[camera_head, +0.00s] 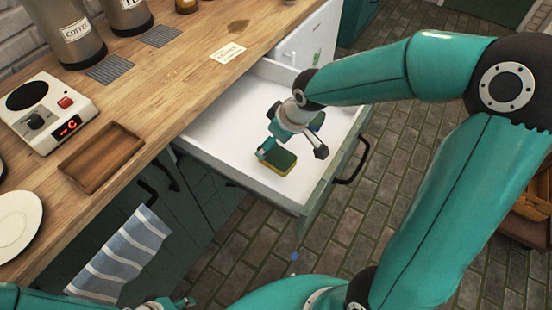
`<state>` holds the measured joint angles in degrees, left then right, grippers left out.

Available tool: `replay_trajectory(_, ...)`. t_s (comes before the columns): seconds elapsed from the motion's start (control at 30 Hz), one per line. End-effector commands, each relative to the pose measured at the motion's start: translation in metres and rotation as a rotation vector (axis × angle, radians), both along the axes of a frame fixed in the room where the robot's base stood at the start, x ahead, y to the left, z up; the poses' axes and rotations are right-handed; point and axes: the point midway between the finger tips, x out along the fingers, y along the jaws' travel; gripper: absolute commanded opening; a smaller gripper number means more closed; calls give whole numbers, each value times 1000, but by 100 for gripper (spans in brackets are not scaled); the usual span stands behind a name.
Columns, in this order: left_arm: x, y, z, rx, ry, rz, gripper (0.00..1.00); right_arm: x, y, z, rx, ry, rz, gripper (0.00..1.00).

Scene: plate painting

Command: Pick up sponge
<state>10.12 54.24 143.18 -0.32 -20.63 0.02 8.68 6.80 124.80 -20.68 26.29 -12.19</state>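The sponge (278,164), yellow with a dark green top, lies flat on the white floor of the open drawer (218,133), near its front corner. My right gripper (294,149) is inside the drawer, just above and behind the sponge. Its fingers are spread, one beside the sponge's upper left edge and the other off to the right. I cannot tell whether that finger touches the sponge. My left gripper (180,303) is at the bottom edge, partly cut off, away from the drawer, and its opening is unclear.
The drawer's front panel and dark handle (353,163) stand out over the brick floor. A striped towel (120,252) hangs below.

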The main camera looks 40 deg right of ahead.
Motion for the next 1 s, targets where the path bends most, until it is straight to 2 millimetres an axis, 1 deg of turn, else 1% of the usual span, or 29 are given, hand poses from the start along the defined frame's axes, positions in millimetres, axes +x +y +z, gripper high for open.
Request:
replay_trajectory(0.17,0,0,-1,0,0,0,40,2,1,-11,-1,3,2,92)
replay_trajectory(0.3,0,0,-3,0,0,0,40,6,2,-31,-1,6,3,92)
replay_trajectory(0.43,0,0,-6,0,0,0,40,13,4,-47,-1,3,2,92)
replay_trajectory(0.57,0,0,-7,0,0,0,40,15,5,-53,0,2,2,92)
replay_trajectory(0.77,0,0,-7,0,0,0,40,16,5,-52,0,0,1,92)
replay_trajectory(1.0,0,0,-7,0,0,0,40,16,5,-52,0,0,1,52)
